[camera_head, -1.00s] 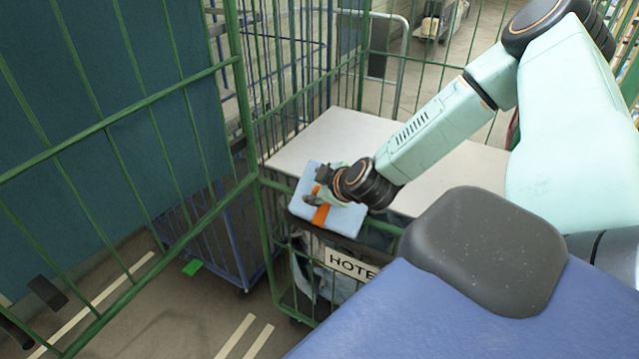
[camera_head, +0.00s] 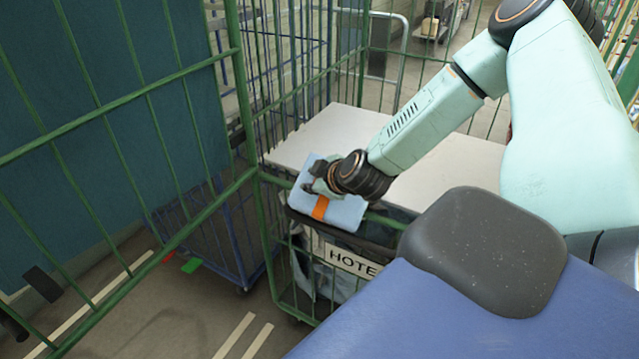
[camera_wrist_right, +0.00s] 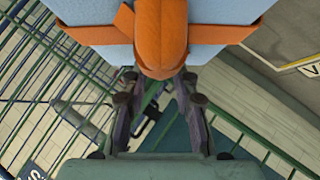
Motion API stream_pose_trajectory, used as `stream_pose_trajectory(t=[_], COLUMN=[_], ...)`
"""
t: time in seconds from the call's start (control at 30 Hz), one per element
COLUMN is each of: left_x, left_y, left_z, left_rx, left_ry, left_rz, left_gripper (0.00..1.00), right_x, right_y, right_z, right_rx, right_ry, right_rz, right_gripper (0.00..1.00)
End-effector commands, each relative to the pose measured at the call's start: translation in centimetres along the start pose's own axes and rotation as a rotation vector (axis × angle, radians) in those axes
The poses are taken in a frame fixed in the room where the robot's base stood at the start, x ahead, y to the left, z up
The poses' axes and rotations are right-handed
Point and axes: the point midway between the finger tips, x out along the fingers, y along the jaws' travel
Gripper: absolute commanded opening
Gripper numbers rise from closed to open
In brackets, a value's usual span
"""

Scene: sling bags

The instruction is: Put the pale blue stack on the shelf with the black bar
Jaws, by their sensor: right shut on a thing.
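The pale blue stack (camera_head: 346,212) with an orange band is at the front edge of the pale shelf (camera_head: 325,135) in the green cage. My right gripper (camera_head: 319,178) is at the stack's upper side. In the right wrist view my right gripper (camera_wrist_right: 162,85) is shut on the orange band of the stack (camera_wrist_right: 98,56). The stack looks held above a dark edge (camera_head: 380,238) in the head view. I cannot tell whether it touches that edge, or whether that edge is the black bar. My left gripper is not in view.
A bag with a HOTEL label (camera_head: 352,262) hangs below the stack inside the cage. Green cage bars (camera_head: 247,110) stand to the left. The pale shelf's visible top is bare. My right arm crosses over its right part.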

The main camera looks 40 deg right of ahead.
Motion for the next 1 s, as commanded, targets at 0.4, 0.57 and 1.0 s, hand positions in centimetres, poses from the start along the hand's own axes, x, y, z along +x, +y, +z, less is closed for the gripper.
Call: stream_pose_trajectory(t=[0.4, 0.57, 1.0], left_x=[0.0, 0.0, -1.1], left_y=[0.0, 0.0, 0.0], left_z=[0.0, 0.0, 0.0], left_rx=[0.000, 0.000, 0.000], left_ry=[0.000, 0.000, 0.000], left_rz=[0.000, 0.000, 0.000], left_gripper=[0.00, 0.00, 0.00], right_x=[0.1, 0.1, -0.7], right_y=[0.3, 0.3, 1.2], right_z=[0.0, 0.1, -0.9], right_rx=[0.000, 0.000, 0.001], right_ry=[-0.001, -0.001, 0.001], right_rz=[0.008, 0.009, 0.011], right_gripper=[0.00, 0.00, 0.00])
